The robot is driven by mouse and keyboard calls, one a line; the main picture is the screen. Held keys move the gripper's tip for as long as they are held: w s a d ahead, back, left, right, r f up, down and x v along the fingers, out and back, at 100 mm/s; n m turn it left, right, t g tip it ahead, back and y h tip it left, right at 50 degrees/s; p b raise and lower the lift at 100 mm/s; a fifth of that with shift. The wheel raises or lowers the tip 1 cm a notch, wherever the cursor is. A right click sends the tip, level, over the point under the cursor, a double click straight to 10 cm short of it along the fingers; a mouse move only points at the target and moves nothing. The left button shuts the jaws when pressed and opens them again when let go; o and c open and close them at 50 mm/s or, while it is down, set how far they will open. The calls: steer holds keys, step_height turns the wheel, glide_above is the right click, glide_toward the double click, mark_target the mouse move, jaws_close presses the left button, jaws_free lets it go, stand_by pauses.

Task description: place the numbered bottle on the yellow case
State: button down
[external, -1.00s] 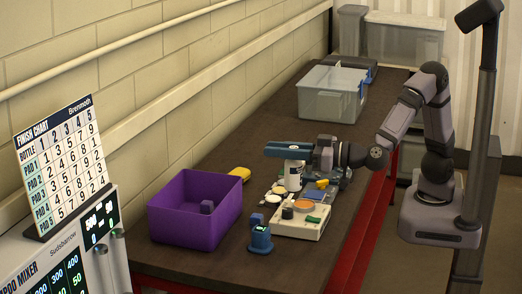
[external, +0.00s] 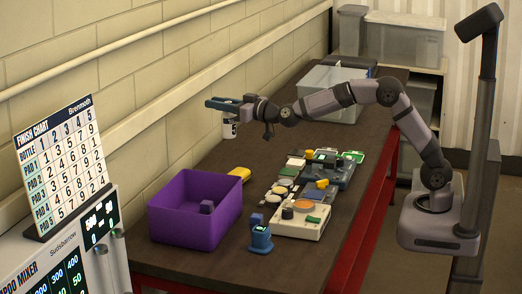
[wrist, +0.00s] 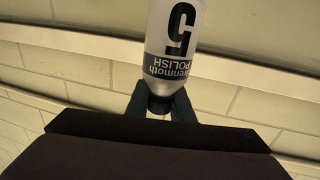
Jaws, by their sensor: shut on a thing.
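My gripper (external: 226,106) is shut on the numbered bottle (external: 229,129) and holds it up in the air, near the block wall in the external view. The bottle hangs below the jaws and looks upright there. In the wrist view the white bottle (wrist: 175,40) shows a large black 5 and the word POLISH, and my gripper (wrist: 160,106) has its fingers around the dark neck or cap. The yellow case (external: 239,173) lies on the dark bench, behind the purple bin, below the bottle in the picture and apart from it.
A purple open bin (external: 172,222) stands in front of the yellow case. A clear tub (external: 318,98) stands farther back. The bench behind the case is bare.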

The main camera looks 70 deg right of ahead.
steer(key=w+d, duration=0.1)
steer(key=d, duration=0.5)
step_height(320, 180, down, 15)
steer(key=p, duration=0.2)
steer(key=shift+w+d+f+m+h, duration=0.2)
steer(key=shift+d+m+h, duration=0.1)
steer(key=shift+h, duration=0.1)
steer(key=shift+f, duration=0.25)
steer(key=c, duration=1.6)
jaws_free()
steer(key=shift+o, duration=0.2)
steer(key=shift+s+a+r, duration=0.1)
steer(key=shift+r, duration=0.15)
